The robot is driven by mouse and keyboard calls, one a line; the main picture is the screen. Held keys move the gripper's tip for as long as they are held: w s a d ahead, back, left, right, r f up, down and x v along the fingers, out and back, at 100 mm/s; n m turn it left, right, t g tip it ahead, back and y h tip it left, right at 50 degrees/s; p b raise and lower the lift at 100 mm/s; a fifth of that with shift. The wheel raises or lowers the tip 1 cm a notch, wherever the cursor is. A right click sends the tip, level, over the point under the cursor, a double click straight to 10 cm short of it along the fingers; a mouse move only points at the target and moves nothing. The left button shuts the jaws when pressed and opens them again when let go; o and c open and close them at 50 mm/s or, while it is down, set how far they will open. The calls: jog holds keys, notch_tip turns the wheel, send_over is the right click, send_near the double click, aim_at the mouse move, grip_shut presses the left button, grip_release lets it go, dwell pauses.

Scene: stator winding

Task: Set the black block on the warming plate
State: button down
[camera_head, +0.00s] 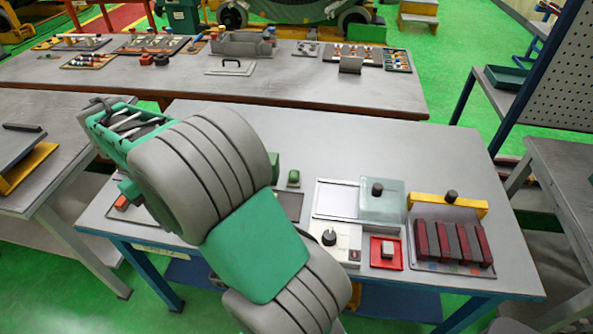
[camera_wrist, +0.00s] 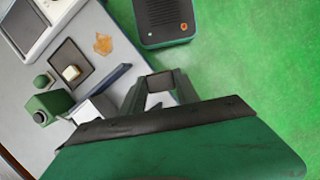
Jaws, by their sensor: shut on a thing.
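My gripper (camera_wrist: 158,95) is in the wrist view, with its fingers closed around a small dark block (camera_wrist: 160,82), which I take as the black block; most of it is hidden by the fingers. It hangs near the table edge, with green floor beyond. In the head view my arm covers the table's left part, and I cannot make out the block there. A white device with a pale flat plate (camera_head: 338,199) and a black knob stands mid-table; I take it as the warming plate. A white device (camera_wrist: 35,25) also shows at the wrist view's upper left.
A glass lid (camera_head: 382,204) with a black knob lies beside the plate. A dark tray (camera_wrist: 58,55) and green block (camera_wrist: 50,103) show in the wrist view.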

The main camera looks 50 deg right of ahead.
jog(key=s+d+f+n, duration=0.1)
jog(key=s+d+f, duration=0.1)
jog(key=d, duration=0.8)
jog(key=s+d+f+n, duration=0.1)
jog(key=s+d, duration=0.1)
jog(key=d, duration=0.8)
jog(key=s+d+f+n+b, duration=0.1)
jog(key=s+d+f+b, duration=0.1)
jog(key=s+d, duration=0.4)
jog(key=s+d+f+n+h+b, duration=0.1)
jog(key=s+d+f+b, duration=0.1)
jog(key=s+d, duration=0.4)
jog(key=s+d+f+n+b, duration=0.1)
jog(key=s+d+f+b, duration=0.1)
jog(key=s+d, duration=0.3)
jog(key=shift+s+d+f+b, duration=0.15)
jog(key=shift+s+d, duration=0.05)
jog(key=shift+s, duration=0.2)
jog(key=shift+s+d+f+b, duration=0.1)
jog(key=shift+s+d+b, duration=0.1)
jog(key=shift+s, duration=0.15)
jog(key=shift+r+p, duration=0.2)
jog(key=shift+p, duration=0.45)
jog(key=shift+s+f, duration=0.1)
jog(key=shift+f, duration=0.15)
jog(key=shift+f, duration=0.25)
